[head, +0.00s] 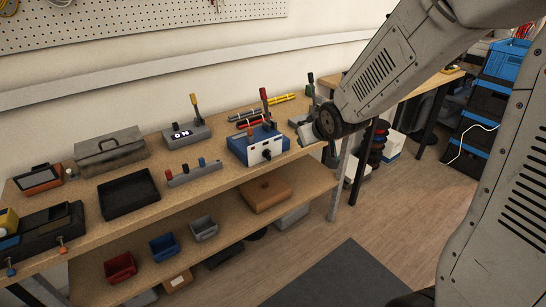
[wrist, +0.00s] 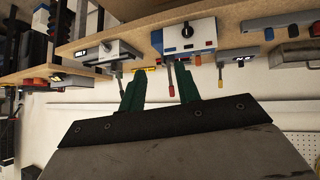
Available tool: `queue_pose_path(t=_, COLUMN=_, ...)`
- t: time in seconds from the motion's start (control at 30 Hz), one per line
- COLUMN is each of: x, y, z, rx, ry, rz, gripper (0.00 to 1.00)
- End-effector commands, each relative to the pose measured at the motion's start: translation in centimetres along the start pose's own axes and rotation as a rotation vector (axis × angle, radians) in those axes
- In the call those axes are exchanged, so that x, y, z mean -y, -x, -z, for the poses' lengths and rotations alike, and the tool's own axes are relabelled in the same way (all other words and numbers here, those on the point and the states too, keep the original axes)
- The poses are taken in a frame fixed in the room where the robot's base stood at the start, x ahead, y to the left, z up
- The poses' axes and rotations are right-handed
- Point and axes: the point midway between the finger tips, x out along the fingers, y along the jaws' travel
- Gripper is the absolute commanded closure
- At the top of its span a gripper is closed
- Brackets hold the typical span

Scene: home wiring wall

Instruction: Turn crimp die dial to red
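A blue box (head: 240,151) with a white front panel sits on the bench near its front edge. A dark round dial (head: 267,154) is on that panel; its setting is too small to read. In the wrist view, which looks upside down, the blue and white box (wrist: 204,34) and its dial (wrist: 187,32) show above my gripper. A lever with a red handle (head: 264,94) stands up at this box. My gripper (wrist: 160,82) has two green fingers spread apart, with nothing seen held between them. The fingers are apart from the dial.
A grey device with a yellow-tipped lever (head: 194,106) and a strip with several coloured knobs (head: 194,173) lie to the left. Another grey device (head: 309,132) stands to the right, beside my arm. A black tray (head: 128,194) lies further left. The floor (head: 400,225) in front is open.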

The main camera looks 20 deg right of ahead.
Motion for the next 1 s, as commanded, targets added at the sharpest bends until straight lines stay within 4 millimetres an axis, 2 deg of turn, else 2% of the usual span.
queue_pose_path(t=0.03, x=0.2, y=-2.7, z=-0.1, rx=-0.045, ry=0.011, rz=0.014, gripper=0.67)
queue_pose_path(t=0.2, x=1.1, y=-9.3, z=0.1, rx=-0.256, ry=0.034, rz=0.073, gripper=0.67)
queue_pose_path(t=0.3, x=2.1, y=-12.4, z=-0.6, rx=-0.382, ry=0.032, rz=0.118, gripper=0.67)
queue_pose_path(t=0.4, x=3.0, y=-14.6, z=-1.7, rx=-0.501, ry=0.017, rz=0.163, gripper=0.67)
queue_pose_path(t=0.53, x=4.0, y=-16.2, z=-3.5, rx=-0.631, ry=-0.012, rz=0.212, gripper=0.67)
queue_pose_path(t=0.73, x=4.7, y=-16.8, z=-5.2, rx=-0.746, ry=-0.048, rz=0.252, gripper=0.67)
queue_pose_path(t=0.87, x=5.0, y=-17.2, z=-5.0, rx=-0.771, ry=-0.054, rz=0.259, gripper=0.67)
queue_pose_path(t=1.0, x=5.4, y=-18.5, z=-3.5, rx=-0.773, ry=-0.053, rz=0.26, gripper=0.67)
